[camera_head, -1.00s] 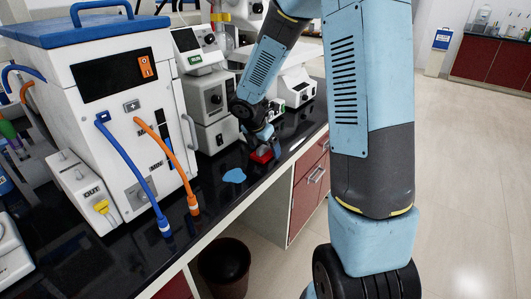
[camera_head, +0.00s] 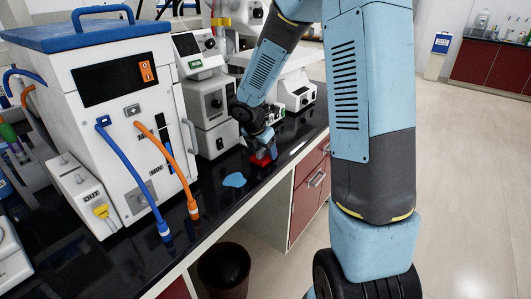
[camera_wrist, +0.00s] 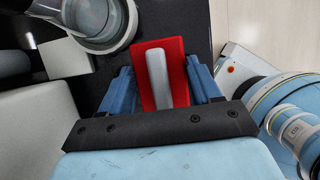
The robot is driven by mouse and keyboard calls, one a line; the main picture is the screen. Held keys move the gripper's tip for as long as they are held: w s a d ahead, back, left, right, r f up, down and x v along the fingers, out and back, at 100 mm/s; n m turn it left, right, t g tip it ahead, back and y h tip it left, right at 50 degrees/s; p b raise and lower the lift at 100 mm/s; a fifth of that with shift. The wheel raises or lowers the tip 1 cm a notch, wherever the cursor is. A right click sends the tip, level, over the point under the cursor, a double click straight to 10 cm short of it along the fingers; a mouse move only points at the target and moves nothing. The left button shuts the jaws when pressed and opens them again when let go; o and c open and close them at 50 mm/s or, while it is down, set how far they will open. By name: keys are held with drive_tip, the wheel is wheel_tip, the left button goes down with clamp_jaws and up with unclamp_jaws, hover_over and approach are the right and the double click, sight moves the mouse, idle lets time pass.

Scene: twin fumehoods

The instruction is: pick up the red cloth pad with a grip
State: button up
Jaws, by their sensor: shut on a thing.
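The red cloth pad (camera_head: 262,159) is on the black bench top near its front edge, behind a flat light-blue patch. In the wrist view the pad (camera_wrist: 177,47) is a red slab with a pale grey grip (camera_wrist: 157,78) along its middle. My gripper (camera_wrist: 165,82) is shut on the pad, with one blue finger on each side. In the head view my gripper (camera_head: 264,149) points down at the pad and partly covers it. I cannot tell whether the pad touches the bench.
The light-blue patch (camera_head: 234,180) lies on the bench (camera_head: 215,200). A large white machine (camera_head: 120,110) with blue and orange hoses stands at left. Grey instruments (camera_head: 208,107) stand behind my gripper. A dark bin (camera_head: 224,268) is below the bench. The floor at right is clear.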

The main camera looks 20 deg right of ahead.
wheel_tip(320, 180, up, 2)
drive_tip(key=shift+r, duration=0.2)
drive_tip(key=s+a+r, duration=0.1)
drive_tip(key=s+r, duration=0.9)
drive_tip(key=s, duration=0.4)
drive_tip(key=shift+a+r, duration=0.1)
drive_tip(key=o, duration=0.4)
drive_tip(key=shift+c, duration=1.5)
